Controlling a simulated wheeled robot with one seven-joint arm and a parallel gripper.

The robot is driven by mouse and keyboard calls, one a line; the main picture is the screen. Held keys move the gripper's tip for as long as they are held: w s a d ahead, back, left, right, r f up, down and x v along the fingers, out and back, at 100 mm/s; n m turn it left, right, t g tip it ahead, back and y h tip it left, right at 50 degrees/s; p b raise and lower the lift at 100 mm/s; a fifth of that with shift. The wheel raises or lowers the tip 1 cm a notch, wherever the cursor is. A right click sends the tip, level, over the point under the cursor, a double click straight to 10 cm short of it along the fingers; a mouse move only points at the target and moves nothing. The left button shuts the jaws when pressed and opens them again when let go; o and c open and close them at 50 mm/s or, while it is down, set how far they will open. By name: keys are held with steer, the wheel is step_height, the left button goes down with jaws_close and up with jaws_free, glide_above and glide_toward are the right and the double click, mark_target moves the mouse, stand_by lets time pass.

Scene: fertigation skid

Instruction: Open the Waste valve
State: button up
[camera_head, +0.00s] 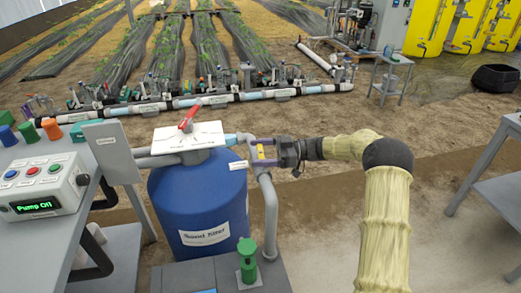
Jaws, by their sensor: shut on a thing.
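My gripper (257,152) reaches in from the right, beside the top of the blue sand filter tank (197,208). Its two purple fingers are shut on a small yellow handle (261,152) between them, at the grey pipe (270,215) right of the tank. A small white tag (238,165) is just left of the fingers; its text is too small to read, so I cannot confirm this is the Waste valve. The valve body and the handle's angle are mostly hidden by the fingers.
A red lever (189,115) sits on a white plate (188,137) atop the tank. A control box (40,187) reading "Pump Off" stands on the left table. A green-capped valve (247,262) is in front. Labelled pipes (205,101) run behind. Bare ground lies right of the tank.

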steer(key=shift+n+g+p, duration=0.5)
steer(key=shift+n+g, duration=0.4)
steer(key=shift+g, duration=0.5)
steer(key=o, duration=0.9)
steer(key=shift+d, duration=0.1)
steer(key=p+v, duration=0.1)
steer(key=v, duration=1.1)
steer(key=shift+r, duration=0.2)
steer(key=shift+w, duration=0.1)
